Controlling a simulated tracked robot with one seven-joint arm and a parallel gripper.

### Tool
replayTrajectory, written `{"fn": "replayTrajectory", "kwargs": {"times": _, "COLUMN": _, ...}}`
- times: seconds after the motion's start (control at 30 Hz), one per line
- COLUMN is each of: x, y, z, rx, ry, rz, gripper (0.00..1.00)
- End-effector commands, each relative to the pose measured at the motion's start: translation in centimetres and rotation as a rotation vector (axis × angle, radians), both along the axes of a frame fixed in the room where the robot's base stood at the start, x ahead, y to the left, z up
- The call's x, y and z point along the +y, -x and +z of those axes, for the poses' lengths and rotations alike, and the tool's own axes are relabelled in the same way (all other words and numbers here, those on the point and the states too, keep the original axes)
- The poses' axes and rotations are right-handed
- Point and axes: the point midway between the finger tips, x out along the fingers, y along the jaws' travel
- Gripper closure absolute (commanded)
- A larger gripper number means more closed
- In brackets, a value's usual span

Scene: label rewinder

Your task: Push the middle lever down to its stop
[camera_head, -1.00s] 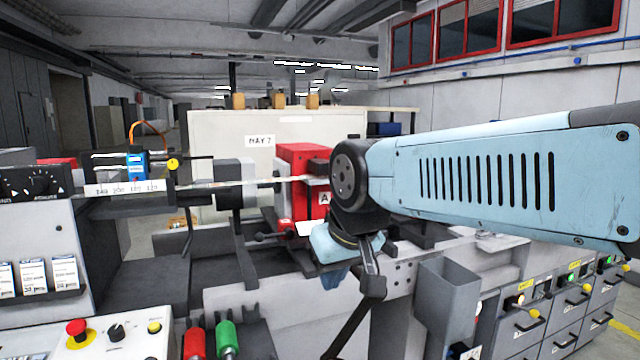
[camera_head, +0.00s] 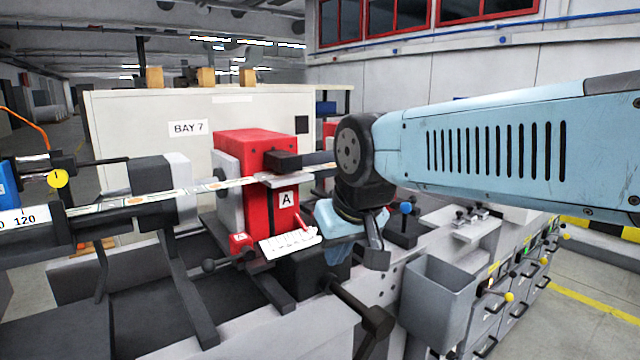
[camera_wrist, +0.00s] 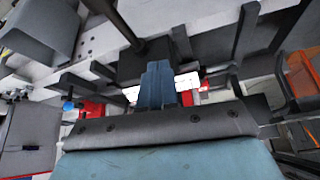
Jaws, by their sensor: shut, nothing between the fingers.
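Several small levers with yellow knobs stick out from the drawer-like front panels at the right of the head view. The nearest knob (camera_head: 509,297) is clear; the middle lever (camera_head: 540,263) behind it is small, and its exact angle is hard to tell. My gripper (camera_head: 338,252) points down beside the red block marked A, well left of these levers and apart from them. Its blue fingers are partly hidden by my wrist there. In the wrist view the fingers (camera_wrist: 158,85) are together and empty, over dark machine parts. No yellow-knobbed lever is discernible in the wrist view.
The red block (camera_head: 256,170) with a white chart stands left of my gripper. A grey open bin (camera_head: 438,300) stands between my gripper and the yellow-knobbed levers. A blue-knobbed lever (camera_head: 406,207) rises just right of my gripper. Floor is clear at far right.

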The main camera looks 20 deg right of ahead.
Motion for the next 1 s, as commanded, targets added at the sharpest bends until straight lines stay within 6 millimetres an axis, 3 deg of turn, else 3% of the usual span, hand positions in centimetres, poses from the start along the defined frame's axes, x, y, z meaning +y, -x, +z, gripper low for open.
{"fn": "replayTrajectory", "kwargs": {"times": 0.23, "x": -0.1, "y": -0.2, "z": 0.2, "rx": 0.001, "ry": 0.003, "rz": -0.001, "gripper": 1.00}}
{"fn": "replayTrajectory", "kwargs": {"times": 0.37, "x": -0.5, "y": -1.6, "z": 1.1, "rx": 0.008, "ry": 0.021, "rz": 0.000, "gripper": 1.00}}
{"fn": "replayTrajectory", "kwargs": {"times": 0.47, "x": -2.7, "y": -3.6, "z": 2.4, "rx": 0.016, "ry": 0.051, "rz": -0.001, "gripper": 1.00}}
{"fn": "replayTrajectory", "kwargs": {"times": 0.7, "x": -5.1, "y": -10.1, "z": 5.7, "rx": 0.046, "ry": 0.137, "rz": 0.001, "gripper": 1.00}}
{"fn": "replayTrajectory", "kwargs": {"times": 1.0, "x": -8.7, "y": -18.7, "z": 8.4, "rx": 0.086, "ry": 0.240, "rz": 0.009, "gripper": 1.00}}
